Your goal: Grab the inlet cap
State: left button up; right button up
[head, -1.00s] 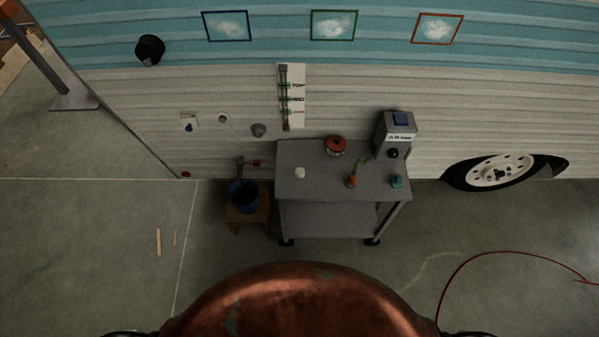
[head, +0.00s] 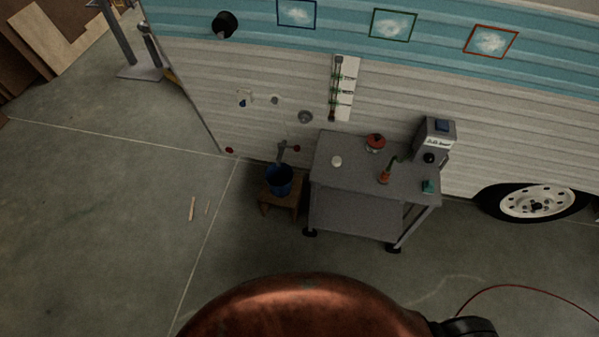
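A small white round object (head: 337,161) sits on the left part of the grey cart's top (head: 350,185). It may be the inlet cap, but it is too small to tell. Neither of my grippers is in view. Only my copper-coloured body and a dark part of mine show along the bottom edge, well apart from the cart.
The cart also holds a red round item (head: 375,142), a grey machine (head: 435,140), an orange-and-green item (head: 386,174) and a teal item (head: 428,187). A blue bucket (head: 279,182) stands on a wooden stool (head: 283,205). A red hose (head: 520,289) lies at right. Floor at left is mostly clear.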

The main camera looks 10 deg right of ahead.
aim_at(336, 160)
jog(key=u, duration=1)
jog(key=i, duration=0.7)
jog(key=z, duration=0.5)
